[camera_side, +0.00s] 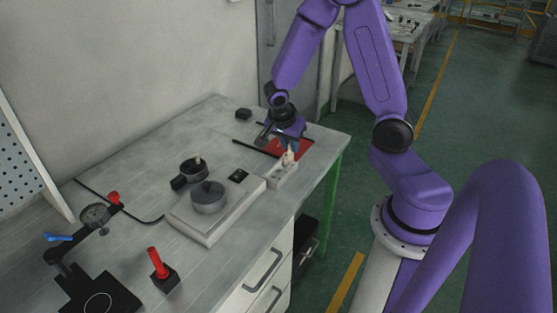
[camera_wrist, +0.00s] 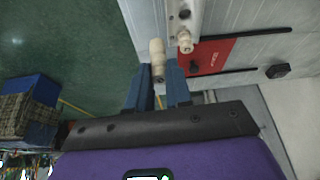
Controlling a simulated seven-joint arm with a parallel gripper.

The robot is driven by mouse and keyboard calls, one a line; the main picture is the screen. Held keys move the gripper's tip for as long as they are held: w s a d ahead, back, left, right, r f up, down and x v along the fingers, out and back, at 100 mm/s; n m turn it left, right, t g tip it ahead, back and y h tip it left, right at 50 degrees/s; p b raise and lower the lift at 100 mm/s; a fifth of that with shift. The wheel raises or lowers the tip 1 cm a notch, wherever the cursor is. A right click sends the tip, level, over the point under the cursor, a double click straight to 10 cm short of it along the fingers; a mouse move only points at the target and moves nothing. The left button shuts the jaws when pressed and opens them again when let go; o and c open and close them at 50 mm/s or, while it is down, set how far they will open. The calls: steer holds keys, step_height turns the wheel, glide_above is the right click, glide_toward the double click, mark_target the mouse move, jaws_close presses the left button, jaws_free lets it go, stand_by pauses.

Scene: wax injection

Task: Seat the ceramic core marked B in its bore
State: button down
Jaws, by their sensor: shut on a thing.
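My gripper (camera_wrist: 158,72) has two blue fingers shut on a cream ceramic core (camera_wrist: 157,53), which points out beyond the fingertips. No letter on it is legible, so I cannot tell whether it is B. A second cream core (camera_wrist: 185,42) stands at the end of a pale block with dark holes (camera_wrist: 196,14), beside the held one. In the side view my gripper (camera_side: 289,148) is over the block (camera_side: 281,177), at the table's right edge. The block's holes are partly hidden there.
A red mat (camera_side: 303,147) lies behind the block. A grey round mould (camera_side: 208,198) sits on a pale machine base (camera_side: 213,222), with a dark pot (camera_side: 193,171) behind it. A red-handled tool (camera_side: 153,257) and a dial gauge (camera_side: 96,213) stand at the left.

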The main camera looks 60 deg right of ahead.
steer(key=w+f, duration=0.1)
steer(key=f, duration=0.1)
steer(key=w+d+f, duration=0.1)
steer(key=w+f, duration=0.2)
steer(key=f, duration=0.1)
steer(key=shift+w+d, duration=0.35)
steer(key=shift+w, duration=0.05)
steer(key=shift+f, duration=1.55)
steer(key=c, duration=1)
jaws_free()
steer(key=shift+f, duration=0.1)
steer(key=shift+c, duration=0.2)
